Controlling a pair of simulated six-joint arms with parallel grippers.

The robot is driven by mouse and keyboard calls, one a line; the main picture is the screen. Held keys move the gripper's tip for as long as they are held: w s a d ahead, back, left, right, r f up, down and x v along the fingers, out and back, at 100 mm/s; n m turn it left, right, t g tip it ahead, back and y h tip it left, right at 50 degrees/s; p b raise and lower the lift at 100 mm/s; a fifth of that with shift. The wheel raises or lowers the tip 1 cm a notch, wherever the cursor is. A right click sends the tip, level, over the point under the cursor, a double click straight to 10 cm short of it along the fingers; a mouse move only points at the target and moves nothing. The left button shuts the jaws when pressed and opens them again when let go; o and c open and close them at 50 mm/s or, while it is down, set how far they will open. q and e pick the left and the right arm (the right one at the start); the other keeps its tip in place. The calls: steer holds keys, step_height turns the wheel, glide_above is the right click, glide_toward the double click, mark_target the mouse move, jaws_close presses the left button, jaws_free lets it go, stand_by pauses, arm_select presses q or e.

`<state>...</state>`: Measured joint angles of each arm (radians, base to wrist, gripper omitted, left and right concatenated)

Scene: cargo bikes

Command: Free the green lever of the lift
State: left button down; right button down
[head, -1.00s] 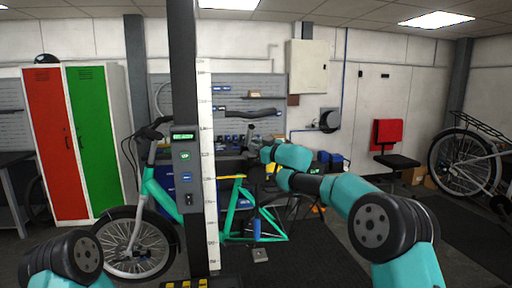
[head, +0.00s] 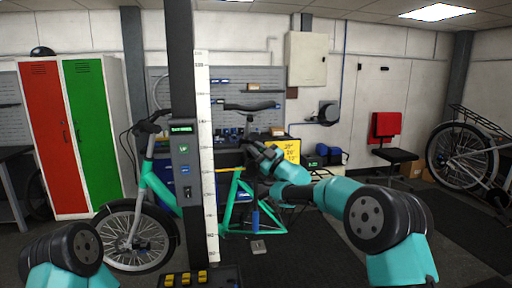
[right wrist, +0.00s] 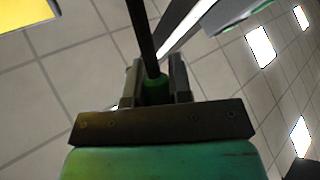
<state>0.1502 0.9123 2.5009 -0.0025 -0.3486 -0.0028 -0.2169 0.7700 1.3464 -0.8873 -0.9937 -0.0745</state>
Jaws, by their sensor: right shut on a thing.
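The lift is a dark column (head: 183,60) left of centre. It carries a small green-lit display (head: 182,130), a green UP label (head: 184,150) and a white measuring scale (head: 206,150). My right gripper (head: 260,153) is right of the column, by the teal bike's seat-post area. In the right wrist view its fingers (right wrist: 154,76) are shut on a green piece (right wrist: 156,88) at the base of a dark rod (right wrist: 142,35). I cannot tell whether this is the green lever.
A yellow sign (head: 291,143) stands behind the gripper. Yellow blocks (head: 185,278) are at the column's foot. Red and green lockers (head: 95,130) stand left.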

steer(key=shift+s+f+n+y, duration=0.1)
steer(key=shift+f+n+y, duration=0.1)
steer(key=shift+n+y, duration=0.1)
steer(key=c, duration=1)
jaws_free()
steer(key=shift+c, duration=0.2)
steer(key=shift+d, duration=0.1)
steer(key=v, duration=1.7)
steer(key=shift+s, duration=0.2)
steer(key=shift+d, duration=0.1)
